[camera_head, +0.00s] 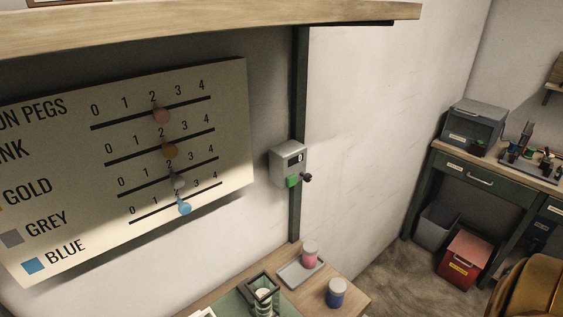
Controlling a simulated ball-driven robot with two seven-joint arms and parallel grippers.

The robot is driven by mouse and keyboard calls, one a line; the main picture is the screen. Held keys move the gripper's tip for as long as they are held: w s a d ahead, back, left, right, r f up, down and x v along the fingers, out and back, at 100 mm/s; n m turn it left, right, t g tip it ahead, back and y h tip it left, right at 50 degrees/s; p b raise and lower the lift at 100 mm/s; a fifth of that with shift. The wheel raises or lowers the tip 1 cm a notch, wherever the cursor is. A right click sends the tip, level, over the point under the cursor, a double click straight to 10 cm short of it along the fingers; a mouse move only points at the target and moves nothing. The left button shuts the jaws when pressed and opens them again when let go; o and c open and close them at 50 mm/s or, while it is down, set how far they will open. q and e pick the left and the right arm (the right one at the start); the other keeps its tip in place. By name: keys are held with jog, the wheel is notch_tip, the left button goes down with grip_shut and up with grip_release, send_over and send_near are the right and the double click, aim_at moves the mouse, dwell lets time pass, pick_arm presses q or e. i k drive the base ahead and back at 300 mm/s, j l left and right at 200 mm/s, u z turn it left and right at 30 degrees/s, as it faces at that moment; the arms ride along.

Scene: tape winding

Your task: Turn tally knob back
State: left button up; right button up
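A small grey tally box (286,158) is mounted on a dark green upright post against the wall. Its right face has a small white window (300,158) with a dark digit that looks like 0, too small to be sure. Neither of my grippers shows in this view, and nothing touches the knob.
A pegboard sign (215,85) with coloured pegs on numbered rows hangs left of the box. A wooden shelf (210,24) juts out above. Below, a bench holds a tray (288,274), a pink spool (310,254) and a blue spool (336,293). The wall right of the box is clear.

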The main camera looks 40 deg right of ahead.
aim_at(307, 177)
jog(key=k+l, duration=0.15)
jog(key=k+l+u, duration=0.1)
jog(key=l, duration=0.3)
jog(key=k+l+u, duration=0.1)
jog(key=l, duration=0.35)
jog(key=k+l+u, duration=0.1)
jog(key=k+l, duration=0.15)
jog(key=k+l+u, duration=0.1)
jog(key=l, duration=0.4)
jog(key=k, duration=0.1)
